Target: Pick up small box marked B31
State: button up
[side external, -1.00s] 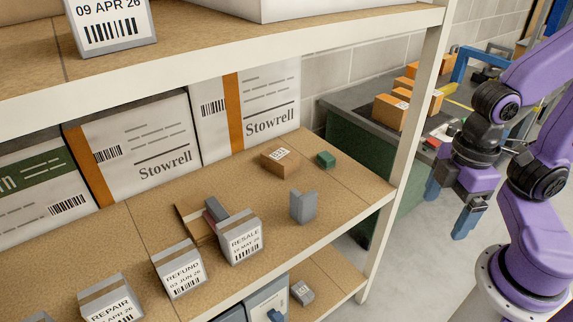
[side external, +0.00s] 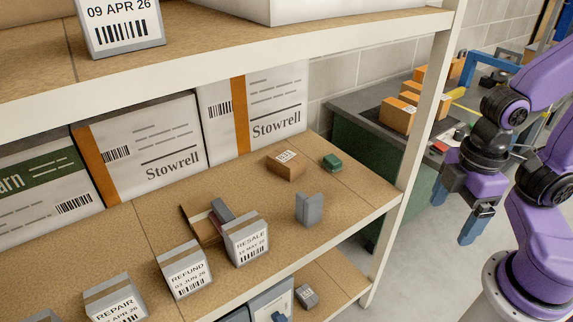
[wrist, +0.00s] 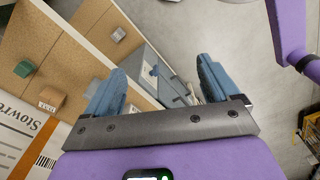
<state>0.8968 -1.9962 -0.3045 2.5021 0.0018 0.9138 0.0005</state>
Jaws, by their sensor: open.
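A small brown cardboard box (side external: 286,168) with a white top label lies on the middle shelf, towards its right end. It also shows at the left of the wrist view (wrist: 51,101). A small grey box (side external: 306,296) with a label lies on the lower shelf. I cannot read either label surely, so I cannot tell which is B31. My gripper (side external: 453,221) hangs outside the rack, right of its front post, apart from both boxes. In the wrist view my gripper (wrist: 158,75) has its two blue fingers spread, with nothing held between them.
A green block (side external: 332,162) and a grey upright piece (side external: 309,209) stand near the brown box. Grey label boxes line the front, including RESALE (side external: 246,240). The white post (side external: 412,150) and upper shelf edge (side external: 250,63) border the opening. Large Stowrell cartons (side external: 150,145) stand behind.

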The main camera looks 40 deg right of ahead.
jog(key=shift+o, duration=1.1)
jog(key=w+a+f+m+t+y, duration=0.1)
jog(key=w+a+f, duration=0.15)
jog(key=w, duration=0.25)
jog(key=w+a+f+m+t+y, duration=0.1)
jog(key=w+a+f+m, duration=0.15)
jog(key=w, duration=0.35)
jog(key=m+t, duration=0.7)
jog(key=t, duration=0.4)
send_near(288, 158)
jog(key=x, duration=0.4)
jog(key=shift+w+f, duration=0.1)
jog(key=shift+f, duration=0.1)
jog(key=shift+x, duration=2.65)
